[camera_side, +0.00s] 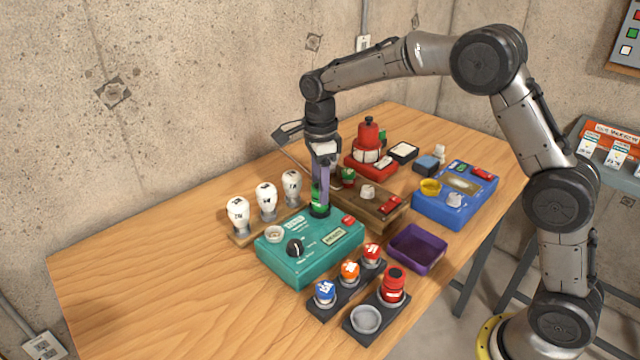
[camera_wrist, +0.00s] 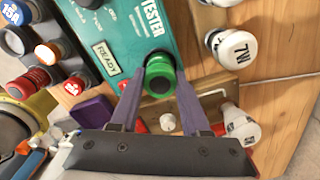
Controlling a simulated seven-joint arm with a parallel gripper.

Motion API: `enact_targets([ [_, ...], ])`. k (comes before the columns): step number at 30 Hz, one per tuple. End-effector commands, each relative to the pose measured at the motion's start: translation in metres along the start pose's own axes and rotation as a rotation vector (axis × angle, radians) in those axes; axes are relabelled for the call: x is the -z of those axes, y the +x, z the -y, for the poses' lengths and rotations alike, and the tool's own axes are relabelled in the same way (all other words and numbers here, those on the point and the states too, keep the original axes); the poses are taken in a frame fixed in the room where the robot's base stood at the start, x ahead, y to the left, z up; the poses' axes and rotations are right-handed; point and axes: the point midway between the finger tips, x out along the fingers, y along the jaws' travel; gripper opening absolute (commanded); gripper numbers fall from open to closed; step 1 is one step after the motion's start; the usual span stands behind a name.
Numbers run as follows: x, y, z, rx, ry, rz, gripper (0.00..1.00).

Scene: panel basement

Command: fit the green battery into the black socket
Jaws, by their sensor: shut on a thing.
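The green battery (camera_side: 316,198) is upright between the fingers of my gripper (camera_side: 320,184), which is shut on it. The black socket (camera_side: 320,212) is at the back edge of the teal tester box (camera_side: 300,262). The battery's lower end is at the socket, in line with it in the side view. The battery and fingers mostly hide the socket's opening, so I cannot tell how deep the battery sits.
White bulbs (camera_side: 266,202) stand in a rack left of the tester. A wooden box (camera_side: 372,212) is close behind on the right. Coloured fuses (camera_side: 349,272) and a purple tray (camera_side: 418,248) are in front and right. The table's left side is clear.

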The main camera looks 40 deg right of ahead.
Motion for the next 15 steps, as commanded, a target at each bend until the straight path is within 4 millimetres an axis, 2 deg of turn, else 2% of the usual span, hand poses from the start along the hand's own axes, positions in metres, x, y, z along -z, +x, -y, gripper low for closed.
enact_targets([
  [7,0.0001,0.0046,-0.0002,-0.001,0.0,0.0,0.0],
  [8,0.0,0.0045,-0.0001,0.0,0.0,0.0,0.5],
  [9,0.0,0.0044,0.0,0.0,0.0,0.0,0.57],
  [10,0.0,0.0044,0.0,0.0,0.0,0.0,0.59],
  [15,0.0,0.0044,0.0,0.0,0.0,0.0,0.59],
])
